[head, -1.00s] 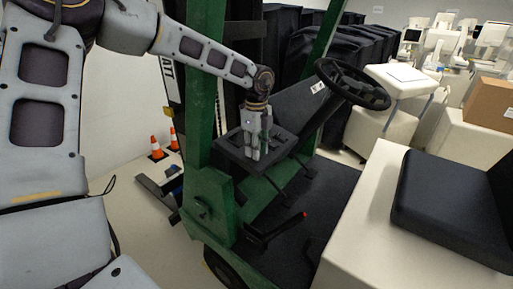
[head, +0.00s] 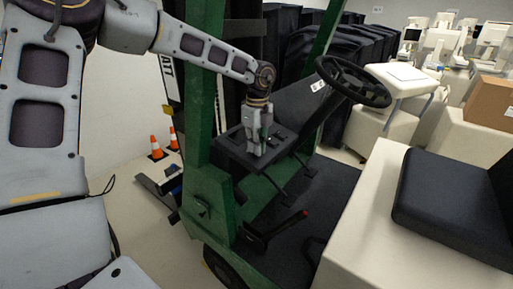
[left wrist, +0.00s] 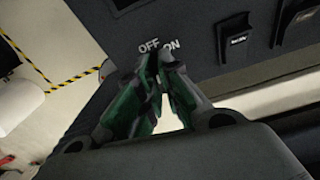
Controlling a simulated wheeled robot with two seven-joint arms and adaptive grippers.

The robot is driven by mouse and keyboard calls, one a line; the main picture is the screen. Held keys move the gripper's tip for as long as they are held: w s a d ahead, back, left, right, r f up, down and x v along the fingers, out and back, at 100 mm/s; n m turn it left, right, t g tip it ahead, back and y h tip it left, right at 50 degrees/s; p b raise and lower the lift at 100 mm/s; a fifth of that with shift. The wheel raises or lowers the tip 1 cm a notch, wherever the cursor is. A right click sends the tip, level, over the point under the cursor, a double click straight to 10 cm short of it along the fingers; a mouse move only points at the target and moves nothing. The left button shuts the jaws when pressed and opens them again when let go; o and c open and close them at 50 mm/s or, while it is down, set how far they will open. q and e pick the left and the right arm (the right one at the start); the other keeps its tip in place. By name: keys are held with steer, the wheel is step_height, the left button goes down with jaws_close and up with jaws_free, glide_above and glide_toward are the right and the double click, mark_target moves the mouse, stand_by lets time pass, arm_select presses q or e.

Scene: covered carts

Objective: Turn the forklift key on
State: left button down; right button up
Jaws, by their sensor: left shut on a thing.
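The green forklift (head: 203,140) stands in the middle of the head view. Its dark control panel (head: 283,150) lies below the steering wheel. My left gripper (head: 258,150) points down at this panel. In the left wrist view, its fingertips (left wrist: 158,62) are together just below the white OFF and ON labels (left wrist: 160,45). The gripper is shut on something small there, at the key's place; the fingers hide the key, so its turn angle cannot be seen. My right gripper is not in view.
The steering wheel (head: 353,81) is close to the right of my left arm. A lever with a red tip (head: 290,222) rises from the forklift floor. The black seat (head: 450,205) is at right. Orange cones (head: 156,147) stand at left.

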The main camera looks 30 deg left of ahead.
arm_select(q)
steer(key=shift+f+m+g+b, duration=0.1)
steer(key=shift+m+g+b, duration=0.2)
steer(key=shift+m+b, duration=0.75)
steer(key=m, duration=0.2)
steer(key=shift+w+m, duration=0.1)
steer(key=shift+m, duration=0.25)
steer(key=shift+m+g+y+b, duration=0.3)
steer(key=shift+m+b, duration=0.15)
steer(key=shift+m, duration=1.35)
steer(key=shift+m+g+y+b, duration=0.3)
steer(key=shift+m+y, duration=0.1)
steer(key=shift+m, duration=0.6)
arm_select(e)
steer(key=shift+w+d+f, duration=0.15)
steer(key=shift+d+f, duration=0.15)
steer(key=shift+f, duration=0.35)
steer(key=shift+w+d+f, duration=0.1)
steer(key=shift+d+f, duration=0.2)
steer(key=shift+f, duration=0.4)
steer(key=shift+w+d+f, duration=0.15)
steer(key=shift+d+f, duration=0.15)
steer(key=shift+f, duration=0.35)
arm_select(q)
steer(key=c, duration=1.6)
jaws_free()
steer(key=shift+d+r, duration=0.1)
steer(key=shift+r, duration=0.15)
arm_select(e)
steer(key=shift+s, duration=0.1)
